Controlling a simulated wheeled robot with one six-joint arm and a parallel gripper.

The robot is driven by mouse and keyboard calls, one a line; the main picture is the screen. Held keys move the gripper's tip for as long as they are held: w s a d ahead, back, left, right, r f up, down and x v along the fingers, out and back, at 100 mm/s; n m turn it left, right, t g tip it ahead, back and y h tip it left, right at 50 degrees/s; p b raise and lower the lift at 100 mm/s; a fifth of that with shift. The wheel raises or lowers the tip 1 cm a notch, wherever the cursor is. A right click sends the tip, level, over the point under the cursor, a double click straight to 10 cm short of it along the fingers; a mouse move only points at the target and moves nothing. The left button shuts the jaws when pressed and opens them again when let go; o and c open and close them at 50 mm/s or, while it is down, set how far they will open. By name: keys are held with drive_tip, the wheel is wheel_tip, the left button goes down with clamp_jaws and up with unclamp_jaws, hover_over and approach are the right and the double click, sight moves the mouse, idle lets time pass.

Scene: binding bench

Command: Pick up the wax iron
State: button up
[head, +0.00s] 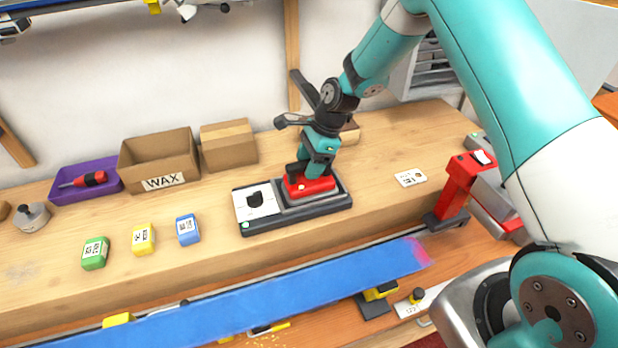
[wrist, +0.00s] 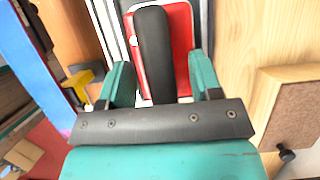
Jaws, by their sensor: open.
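The wax iron (head: 309,187) has a red body and a black handle. It rests on a dark stand (head: 290,213) on the bench, beside a white plate with a black mark. My gripper (head: 312,166) is just above the iron, pointing down, and hides part of its handle in the head view. In the wrist view the iron's black handle (wrist: 154,45) lies between the two teal fingers of my gripper (wrist: 161,80). The fingers are open, with a gap visible on both sides of the handle.
A cardboard WAX box (head: 163,181), a closed carton (head: 228,146) and a purple tray (head: 84,186) stand to the left. Green, yellow and blue wax blocks (head: 187,230) sit in front of them. A blue ski (head: 250,294) runs along the front. A red clamp (head: 459,185) stands right.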

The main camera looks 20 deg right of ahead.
clamp_jaws()
drive_tip(key=shift+r, duration=0.1)
idle(1.2)
